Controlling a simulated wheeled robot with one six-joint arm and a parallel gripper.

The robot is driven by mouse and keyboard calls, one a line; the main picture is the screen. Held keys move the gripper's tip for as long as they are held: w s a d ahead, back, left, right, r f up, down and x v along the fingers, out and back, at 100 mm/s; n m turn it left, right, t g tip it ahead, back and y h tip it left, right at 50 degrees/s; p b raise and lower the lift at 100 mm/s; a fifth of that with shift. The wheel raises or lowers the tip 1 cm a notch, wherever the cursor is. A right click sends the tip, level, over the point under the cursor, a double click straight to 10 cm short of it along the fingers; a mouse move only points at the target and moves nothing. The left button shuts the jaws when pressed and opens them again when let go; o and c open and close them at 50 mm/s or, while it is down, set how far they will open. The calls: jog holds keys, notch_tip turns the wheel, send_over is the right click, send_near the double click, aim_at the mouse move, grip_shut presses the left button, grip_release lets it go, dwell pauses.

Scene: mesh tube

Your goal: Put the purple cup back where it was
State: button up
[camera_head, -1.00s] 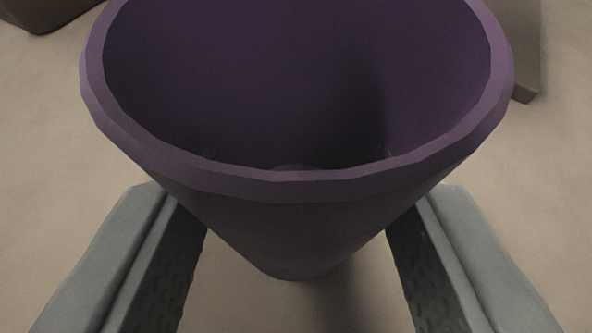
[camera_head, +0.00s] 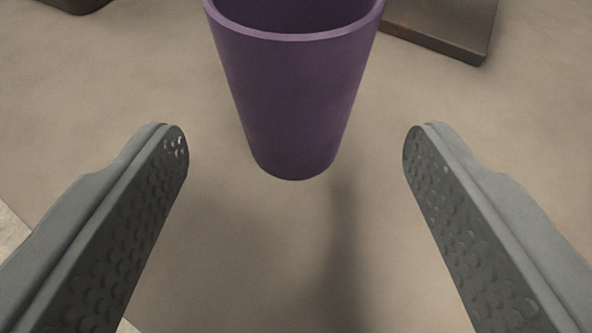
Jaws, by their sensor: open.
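The purple cup (camera_head: 295,105) stands upright on the beige surface at the top middle of the view. Its upper rim is partly cut off by the top edge. My gripper (camera_head: 296,150) is open and empty, with one grey finger on each side of the view. Both fingertips are apart from the cup, with a wide gap on either side, and the cup stands beyond them.
A brown flat-edged object (camera_head: 440,28) lies at the top right, behind the cup. A dark brown thing (camera_head: 76,4) shows at the top left edge. The beige surface (camera_head: 250,250) between my fingers is clear apart from a shadow.

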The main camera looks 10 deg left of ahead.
jog(key=v, duration=0.6)
jog(key=shift+s+r, duration=0.15)
jog(key=shift+s, duration=0.05)
jog(key=s+d+r+m+t, duration=0.1)
jog(key=s+d+r+t, duration=0.1)
jog(key=s+d+r, duration=0.85)
jog(key=s+d+r+t, duration=0.1)
jog(key=s+d+r, duration=0.65)
jog(key=s, duration=0.65)
jog(key=s+d+r+m+t+h, duration=0.1)
jog(key=s+d, duration=0.3)
jog(key=s, duration=0.9)
jog(key=shift+r+h, duration=0.65)
jog(key=shift+h, duration=0.05)
jog(key=shift+d, duration=0.1)
